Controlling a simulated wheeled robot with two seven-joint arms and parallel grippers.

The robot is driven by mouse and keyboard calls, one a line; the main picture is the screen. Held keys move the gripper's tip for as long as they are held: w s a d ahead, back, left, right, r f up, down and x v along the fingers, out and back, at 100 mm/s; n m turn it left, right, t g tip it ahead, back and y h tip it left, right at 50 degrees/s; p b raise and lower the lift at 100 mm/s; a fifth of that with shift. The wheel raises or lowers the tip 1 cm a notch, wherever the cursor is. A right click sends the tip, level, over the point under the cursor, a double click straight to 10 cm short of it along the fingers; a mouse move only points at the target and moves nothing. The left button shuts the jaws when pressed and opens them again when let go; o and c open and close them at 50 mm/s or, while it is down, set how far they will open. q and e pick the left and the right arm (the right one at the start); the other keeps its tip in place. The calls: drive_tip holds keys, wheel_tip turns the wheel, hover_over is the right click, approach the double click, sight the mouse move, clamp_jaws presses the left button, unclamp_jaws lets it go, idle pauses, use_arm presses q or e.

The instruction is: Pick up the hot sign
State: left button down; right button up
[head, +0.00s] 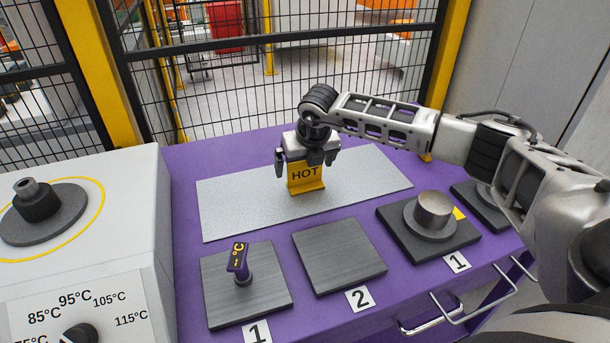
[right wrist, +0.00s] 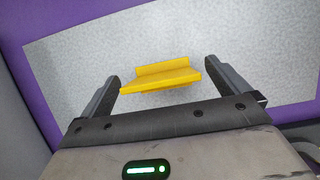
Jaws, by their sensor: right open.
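The hot sign (head: 305,178) is a small yellow stand with "HOT" in black. It stands upright on the light grey speckled plate (head: 235,215). In the right wrist view the sign (right wrist: 162,76) is seen from above, between the two fingers. My right gripper (head: 306,168) is open and points down at the sign from above and behind it. In the wrist view its fingers (right wrist: 163,82) are on either side of the sign, with a gap at each side. My left gripper is not in view.
A purple thermometer (head: 238,258) stands on a dark square plate. An empty dark plate (head: 338,255) is beside it, and a metal part (head: 434,214) sits on another plate to the right. A white heater box (head: 120,215) is at left. A black mesh fence (head: 290,70) stands behind the table.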

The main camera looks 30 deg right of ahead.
drive_tip(key=c, duration=1)
